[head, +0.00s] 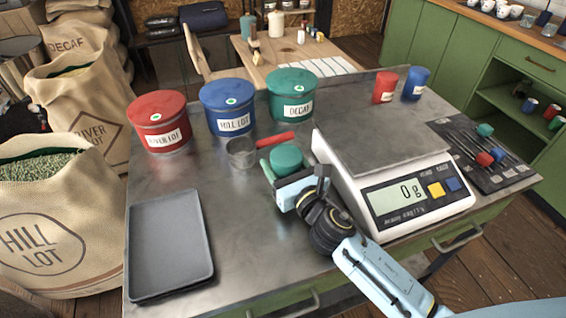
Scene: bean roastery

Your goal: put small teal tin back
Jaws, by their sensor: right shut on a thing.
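The small teal tin (286,157) is in the middle of the steel-topped table, left of the scale. My right gripper (287,172) reaches in from the lower right and is shut on this tin. The gripper hides the tin's lower part, so I cannot tell whether it touches the table. A small red tin (384,88) and a small blue tin (415,84) stand side by side at the table's back right. My left gripper is out of view.
A red-handled scoop (242,153) lies close left of the tin. Large red (160,125), blue (229,108) and teal (292,97) canisters stand behind. A grey tray (170,245) lies front left; a dark mat (497,179) holds spoons, right.

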